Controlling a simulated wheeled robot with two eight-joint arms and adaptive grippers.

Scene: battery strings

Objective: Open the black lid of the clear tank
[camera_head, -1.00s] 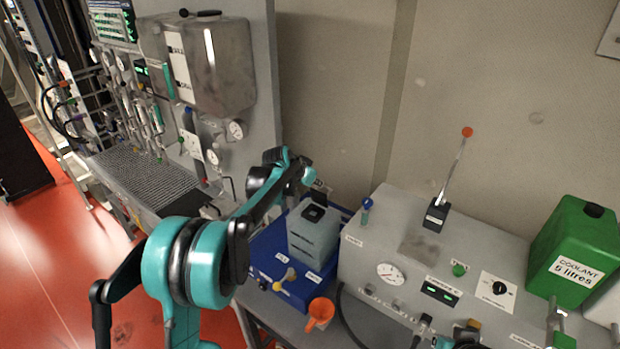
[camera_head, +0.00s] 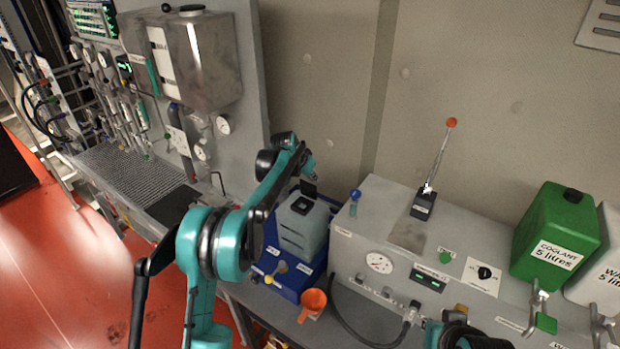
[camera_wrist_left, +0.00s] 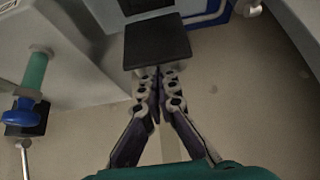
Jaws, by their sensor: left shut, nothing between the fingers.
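The clear tank (camera_head: 302,236) is a pale, box-shaped container in a blue tray, with a dark square opening (camera_head: 302,205) on top. Its black lid (camera_head: 308,188) stands up at the back edge of the opening. In the left wrist view the lid (camera_wrist_left: 157,42) is a flat black square just beyond my fingertips. My left gripper (camera_wrist_left: 156,76) is shut and empty, its tips close to the lid's near edge; I cannot tell whether they touch. In the head view my left wrist is above and behind the tank, with the fingers barely visible. My right gripper is not in view.
The blue tray (camera_head: 268,262) has valves at its front, near an orange funnel (camera_head: 313,302). A grey console (camera_head: 465,235) with a gauge and lever stands to the right, with a green coolant can (camera_head: 556,240). A wall is close behind.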

